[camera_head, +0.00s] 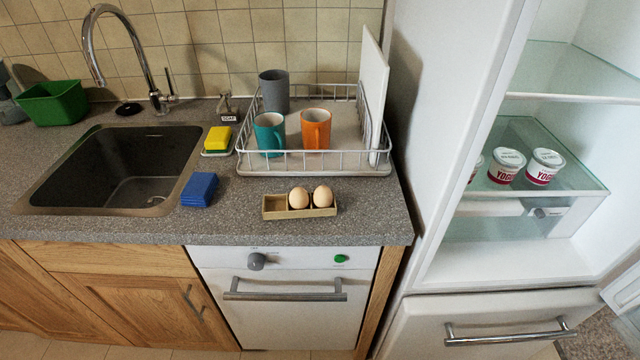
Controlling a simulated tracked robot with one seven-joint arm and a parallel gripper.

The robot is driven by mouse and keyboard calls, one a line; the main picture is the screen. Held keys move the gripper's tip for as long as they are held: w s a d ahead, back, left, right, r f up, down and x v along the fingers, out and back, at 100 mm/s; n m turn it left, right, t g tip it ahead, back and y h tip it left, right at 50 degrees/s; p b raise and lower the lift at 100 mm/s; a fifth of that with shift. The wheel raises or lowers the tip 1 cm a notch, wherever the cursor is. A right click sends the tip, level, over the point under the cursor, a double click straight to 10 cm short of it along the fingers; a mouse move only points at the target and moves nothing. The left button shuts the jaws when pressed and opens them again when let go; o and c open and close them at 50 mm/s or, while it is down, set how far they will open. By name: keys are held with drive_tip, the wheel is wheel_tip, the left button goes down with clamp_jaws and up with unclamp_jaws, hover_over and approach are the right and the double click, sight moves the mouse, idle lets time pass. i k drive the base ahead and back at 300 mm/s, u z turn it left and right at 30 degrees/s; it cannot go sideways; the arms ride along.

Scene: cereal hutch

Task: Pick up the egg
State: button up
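Two light brown eggs stand side by side in a small wooden egg holder (274,208) near the front edge of the counter. The left egg (298,198) sits in the middle compartment and the right egg (322,196) in the right compartment. The left compartment is empty. The eggs' lower parts are hidden by the holder. My gripper is not in view.
A wire dish rack (262,170) with a teal mug (269,136), orange mug (316,130) and grey cup (273,92) stands behind the holder. A blue sponge (199,189) and the sink (110,170) are left. An open fridge (560,262) with yogurt cups is right.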

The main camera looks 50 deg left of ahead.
sight(299, 197)
drive_tip(key=z, duration=1.15)
drive_tip(key=i, duration=0.15)
drive_tip(key=u, duration=3.4)
drive_tip(key=k, duration=0.9)
drive_tip(key=u, duration=0.2)
drive_tip(key=i, duration=0.95)
drive_tip(key=z, duration=0.05)
